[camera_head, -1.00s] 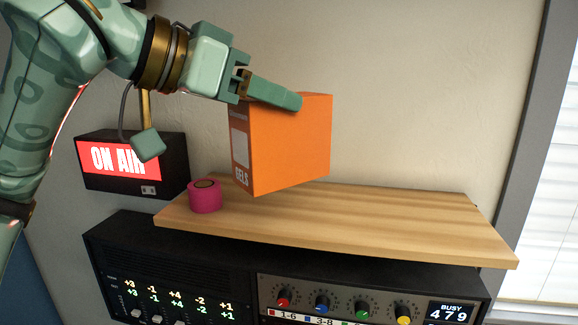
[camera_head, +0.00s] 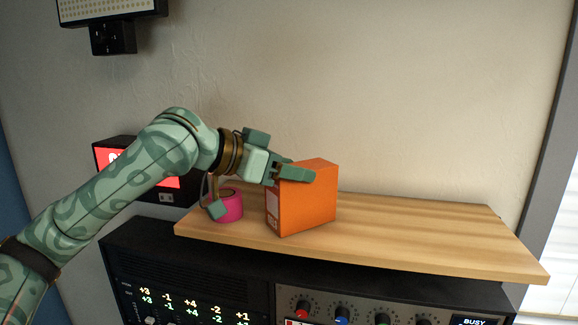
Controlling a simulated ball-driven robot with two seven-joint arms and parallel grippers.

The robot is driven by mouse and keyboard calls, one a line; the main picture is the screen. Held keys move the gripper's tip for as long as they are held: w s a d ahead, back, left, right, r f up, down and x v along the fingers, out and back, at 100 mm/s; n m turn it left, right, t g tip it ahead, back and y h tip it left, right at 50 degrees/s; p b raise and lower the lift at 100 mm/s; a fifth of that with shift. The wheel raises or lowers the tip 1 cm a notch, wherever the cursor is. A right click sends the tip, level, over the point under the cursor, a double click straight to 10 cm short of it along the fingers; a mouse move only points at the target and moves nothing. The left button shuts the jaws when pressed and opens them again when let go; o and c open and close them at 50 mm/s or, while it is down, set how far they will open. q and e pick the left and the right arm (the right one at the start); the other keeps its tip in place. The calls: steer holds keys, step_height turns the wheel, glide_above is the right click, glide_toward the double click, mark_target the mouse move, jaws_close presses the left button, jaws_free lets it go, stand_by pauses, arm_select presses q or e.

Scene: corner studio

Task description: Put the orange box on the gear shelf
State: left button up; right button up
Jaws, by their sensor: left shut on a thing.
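The orange box (camera_head: 309,205) stands upright on the wooden gear shelf (camera_head: 420,235), left of the shelf's middle. Its base appears to touch the shelf top. My left gripper (camera_head: 296,176) is shut on the upper part of the box, with a green finger across its front face. Part of the box's white label shows on its left side. My right gripper is not in view.
A pink tape roll (camera_head: 230,206) sits on the shelf left of the box, partly behind my gripper's parts. A red-lit sign (camera_head: 118,153) is mostly hidden behind my arm. Rack gear (camera_head: 190,285) with knobs is below. The shelf's right half is clear.

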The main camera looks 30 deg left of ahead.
arm_select(q)
steer(key=shift+s+d, duration=0.1)
steer(key=shift+d, duration=0.35)
steer(key=o, duration=1.4)
steer(key=shift+a+f, duration=0.1)
steer(key=shift+a, duration=0.15)
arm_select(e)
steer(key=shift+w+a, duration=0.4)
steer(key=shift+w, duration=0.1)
arm_select(q)
steer(key=shift+s+r, duration=0.15)
steer(key=shift+r, duration=0.1)
steer(key=b+v, duration=0.3)
steer(key=v, duration=0.8)
steer(key=shift+s, duration=0.3)
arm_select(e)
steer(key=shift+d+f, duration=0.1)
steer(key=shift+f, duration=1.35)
